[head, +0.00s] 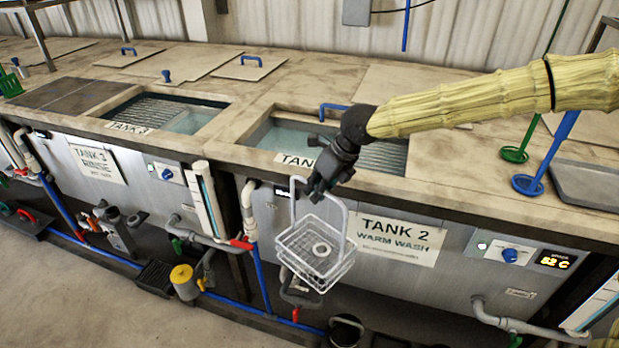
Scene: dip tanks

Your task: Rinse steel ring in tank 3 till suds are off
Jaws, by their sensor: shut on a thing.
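My gripper (314,188) is shut on the tall handle of a white wire basket (335,274). The basket hangs in front of tank 2's front panel, below the counter edge, outside any tank. The steel ring (321,250) lies in the basket; whether suds are on it is too small to tell. Tank 3 (130,192), marked rinse, is to the left of my gripper. Its opening shows clear bluish water (190,121) at the right and grey slats at the left. Tank 2 (290,210), marked warm wash, is behind and under my gripper, with its water partly hidden by my arm.
Blue-handled lids (250,67) lie on the counter behind the tanks. A white upright tube (206,190), pipes and valves stick out between the tank fronts. Green and blue long-handled tools (528,185) and a grey tray (590,185) are at the right.

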